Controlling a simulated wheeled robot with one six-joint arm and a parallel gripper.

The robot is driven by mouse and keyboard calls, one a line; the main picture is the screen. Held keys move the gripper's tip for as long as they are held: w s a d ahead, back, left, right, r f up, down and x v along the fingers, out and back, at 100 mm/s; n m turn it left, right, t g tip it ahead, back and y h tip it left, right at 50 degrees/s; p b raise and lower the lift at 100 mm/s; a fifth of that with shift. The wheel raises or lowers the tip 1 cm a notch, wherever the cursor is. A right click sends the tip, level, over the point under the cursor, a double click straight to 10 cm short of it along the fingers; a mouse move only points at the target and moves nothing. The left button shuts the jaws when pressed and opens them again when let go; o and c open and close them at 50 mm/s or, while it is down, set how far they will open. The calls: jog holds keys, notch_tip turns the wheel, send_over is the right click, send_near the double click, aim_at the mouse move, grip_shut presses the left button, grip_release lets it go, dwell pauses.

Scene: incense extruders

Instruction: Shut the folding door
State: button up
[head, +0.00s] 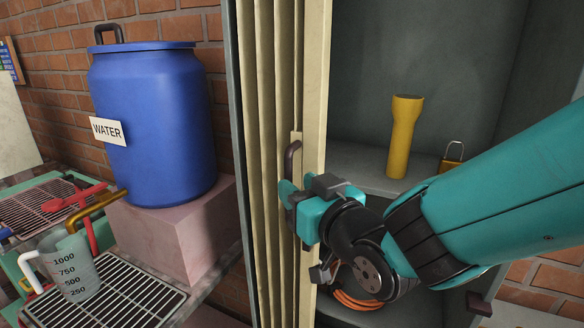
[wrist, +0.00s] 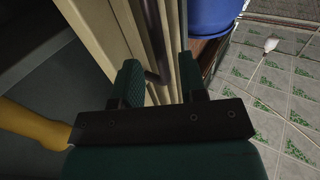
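The folding door (head: 268,90) is a cream pleated panel, bunched up at the left side of the cabinet, so the cabinet stands open. Its dark curved handle (head: 291,158) is on the leading edge post, and my gripper hides the handle's lower part. My gripper (head: 289,193) is at the handle. In the wrist view my gripper (wrist: 160,82) has its two green fingers apart, with the dark handle (wrist: 152,77) showing in the gap between them. I see no clear contact of both fingers with it. The pleats (wrist: 166,40) show beyond.
The open cabinet (head: 440,50) holds a yellow flashlight (head: 403,135) and a brass padlock (head: 451,161) on its shelf, and an orange coil (head: 358,300) lower down. Left of the door stand a blue water barrel (head: 150,120) on a pink block and a measuring jug (head: 72,268) on a rack.

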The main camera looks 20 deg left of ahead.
jog(key=shift+p+x, duration=0.5)
jog(key=shift+x, duration=1.4)
grip_shut()
jog(key=shift+d, duration=0.15)
